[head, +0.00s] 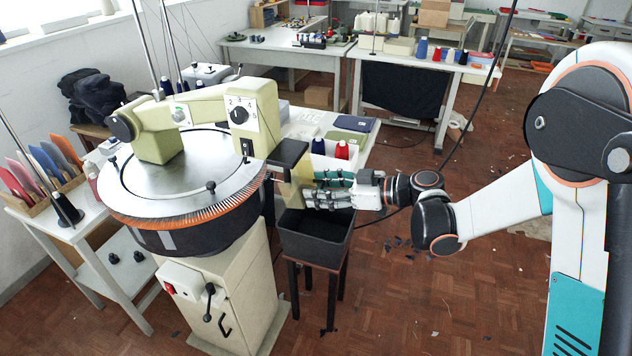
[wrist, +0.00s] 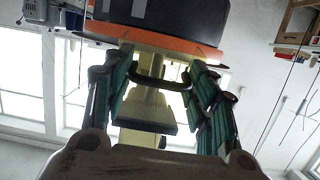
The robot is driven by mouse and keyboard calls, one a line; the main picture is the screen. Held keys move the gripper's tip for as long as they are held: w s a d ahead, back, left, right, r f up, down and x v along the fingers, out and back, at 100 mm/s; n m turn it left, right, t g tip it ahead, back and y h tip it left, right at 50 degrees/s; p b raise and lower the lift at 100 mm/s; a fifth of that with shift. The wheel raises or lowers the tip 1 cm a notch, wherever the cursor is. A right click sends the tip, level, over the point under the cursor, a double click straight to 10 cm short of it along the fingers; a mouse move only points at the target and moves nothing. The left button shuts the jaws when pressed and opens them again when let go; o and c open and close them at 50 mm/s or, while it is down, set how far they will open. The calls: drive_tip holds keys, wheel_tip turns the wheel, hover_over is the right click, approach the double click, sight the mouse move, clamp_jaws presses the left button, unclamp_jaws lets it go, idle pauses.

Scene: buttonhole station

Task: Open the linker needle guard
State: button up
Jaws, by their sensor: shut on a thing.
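The linker (head: 180,180) is a round metal dial with a ring of orange-edged needles and a cream sewing head (head: 255,115). The needle guard (head: 287,153) looks like a dark block with a cream part at the dial's right edge. My gripper (head: 312,190) reaches in from the right and meets the guard's side above a black bin. In the wrist view, a dark curved handle (wrist: 173,86) spans between the green finger pads of my gripper (wrist: 165,95), and they are shut on it. The fingers hide part of the guard in the head view.
The black bin (head: 315,240) on a dark stand is right below my gripper. A white table (head: 362,155) with red and blue cones stands close behind. A side table (head: 100,245) is at the left. The floor to the right is mostly clear.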

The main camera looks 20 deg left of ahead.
wheel_tip(320, 180, up, 12)
drive_tip(key=d+g+h+p, duration=0.1)
drive_tip(key=d+h+p, duration=0.1)
drive_tip(key=h+p, duration=1.2)
drive_tip(key=shift+d+h, duration=0.3)
drive_tip(key=shift+h, duration=0.2)
drive_tip(key=o, duration=1.5)
drive_tip(key=shift+o, duration=0.6)
drive_tip(key=shift+w+r, duration=0.1)
wheel_tip(320, 180, up, 11)
drive_tip(key=shift+d, duration=0.3)
drive_tip(key=shift+s+r, duration=0.1)
drive_tip(key=shift+s, duration=0.1)
